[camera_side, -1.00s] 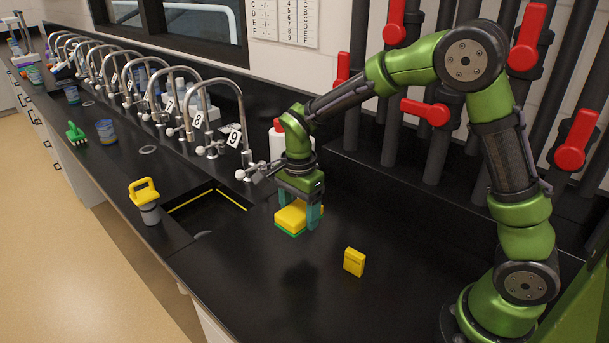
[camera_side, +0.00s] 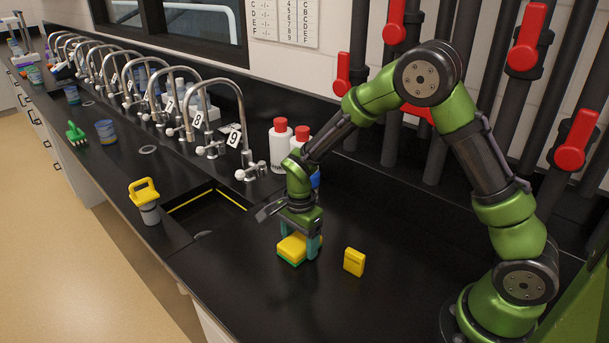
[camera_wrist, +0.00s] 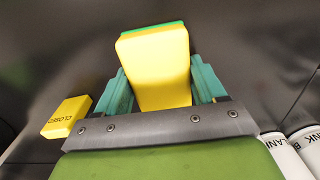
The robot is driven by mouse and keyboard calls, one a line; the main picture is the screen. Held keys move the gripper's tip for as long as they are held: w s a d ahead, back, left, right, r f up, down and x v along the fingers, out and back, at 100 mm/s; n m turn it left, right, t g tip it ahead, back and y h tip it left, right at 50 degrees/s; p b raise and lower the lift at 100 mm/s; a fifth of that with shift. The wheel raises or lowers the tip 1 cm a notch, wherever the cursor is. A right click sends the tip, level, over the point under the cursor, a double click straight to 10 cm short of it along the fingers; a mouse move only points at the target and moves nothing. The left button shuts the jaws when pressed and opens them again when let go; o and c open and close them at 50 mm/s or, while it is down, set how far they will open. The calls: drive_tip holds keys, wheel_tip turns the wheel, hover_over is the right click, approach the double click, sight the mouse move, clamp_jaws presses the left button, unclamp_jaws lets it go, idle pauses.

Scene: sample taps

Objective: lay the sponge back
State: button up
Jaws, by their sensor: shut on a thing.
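The sponge (camera_side: 293,247) is yellow with a green layer on its underside. My gripper (camera_side: 300,247) is shut on it, with one teal finger on each side. The sponge is at or just above the black counter (camera_side: 240,295); I cannot tell whether it touches. In the wrist view the sponge (camera_wrist: 155,62) sits between the two fingers of my gripper (camera_wrist: 160,88), its yellow face toward the camera and a green edge at the top.
A yellow block (camera_side: 354,261) stands right of the sponge; its lettering reads CLOSED in the wrist view (camera_wrist: 66,117). A sink (camera_side: 205,212) opens to the left, with taps behind it. White bottles with red caps (camera_side: 281,142) stand behind my arm. The front counter is clear.

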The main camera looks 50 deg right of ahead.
sight(300, 240)
drive_tip(key=o, duration=1)
drive_tip(key=shift+r, duration=0.1)
wheel_tip(300, 240, up, 12)
drive_tip(key=s+r+n+t+y, duration=0.1)
drive_tip(key=s+r+n+t, duration=0.2)
drive_tip(key=s+r+n, duration=0.3)
drive_tip(key=s+d+r+n+t+y, duration=0.1)
drive_tip(key=s+r+n+t, duration=0.3)
drive_tip(key=s, duration=0.7)
drive_tip(key=shift+s+r+n, duration=0.3)
drive_tip(key=shift+r+n, duration=0.65)
drive_tip(key=shift+n, duration=1.05)
drive_tip(key=shift+d, duration=0.1)
